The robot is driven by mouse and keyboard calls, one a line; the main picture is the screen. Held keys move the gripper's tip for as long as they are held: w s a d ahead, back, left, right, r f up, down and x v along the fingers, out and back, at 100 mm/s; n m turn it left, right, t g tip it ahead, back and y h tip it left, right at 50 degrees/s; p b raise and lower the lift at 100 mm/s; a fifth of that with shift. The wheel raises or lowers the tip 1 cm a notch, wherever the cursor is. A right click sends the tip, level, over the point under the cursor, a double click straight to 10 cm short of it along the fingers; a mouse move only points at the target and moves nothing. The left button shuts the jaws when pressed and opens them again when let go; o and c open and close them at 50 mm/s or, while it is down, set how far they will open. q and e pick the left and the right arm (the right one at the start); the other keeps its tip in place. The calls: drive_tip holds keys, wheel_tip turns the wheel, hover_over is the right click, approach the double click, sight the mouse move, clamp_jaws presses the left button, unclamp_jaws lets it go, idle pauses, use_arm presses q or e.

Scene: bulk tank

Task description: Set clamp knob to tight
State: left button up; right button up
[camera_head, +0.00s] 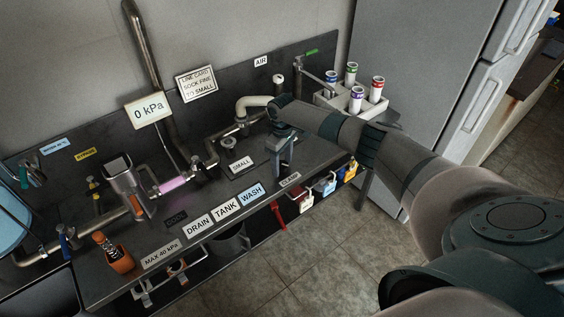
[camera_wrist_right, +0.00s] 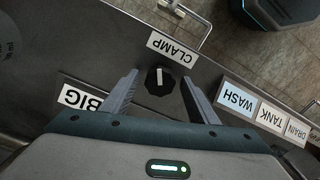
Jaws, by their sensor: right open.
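The clamp knob (camera_wrist_right: 160,80) is a small round black knob with a white pointer line, seen in the right wrist view. The line points roughly up the picture, toward the CLAMP label (camera_wrist_right: 172,48). I see no tight or loose marking. My right gripper (camera_wrist_right: 159,82) is open, one finger on each side of the knob, with a visible gap on both sides. In the head view my right gripper (camera_head: 283,160) points down at the bench behind the CLAMP label (camera_head: 290,179), and the knob is hidden there. My left gripper is not in view.
The dark bench (camera_head: 225,170) carries pipes and valves. DRAIN, TANK and WASH labels (camera_head: 226,206) line its front edge. Coloured padlocks (camera_head: 325,187) hang at the front. A grey rack (camera_head: 352,103) of capped tubes stands to the right. A BIG label (camera_wrist_right: 80,97) lies beside the fingers.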

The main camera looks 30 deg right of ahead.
drive_tip(key=c, duration=1)
drive_tip(key=shift+c, duration=0.2)
